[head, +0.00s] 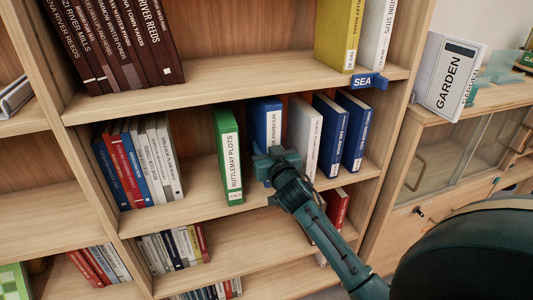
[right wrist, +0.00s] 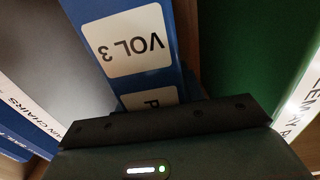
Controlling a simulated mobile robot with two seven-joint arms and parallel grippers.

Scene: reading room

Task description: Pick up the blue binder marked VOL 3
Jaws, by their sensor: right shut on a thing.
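The blue binder (head: 264,112) stands on the middle shelf among other binders, its white spine label partly hidden by my gripper. In the right wrist view the same blue binder (right wrist: 180,62) shows a white label reading VOL 3, upside down. My right gripper (head: 276,158) is at the lower part of its spine and is shut on it; it also fills the bottom of the right wrist view (right wrist: 165,122). The fingertips and the binder's lower end are mostly hidden. My left gripper is not in view.
A green binder (head: 228,150) stands left of the blue one; a grey-white binder (head: 304,130) and two more blue binders (head: 330,132) stand right. Shelf boards (head: 250,83) run above and below. A glass-fronted cabinet (head: 450,150) is at the right.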

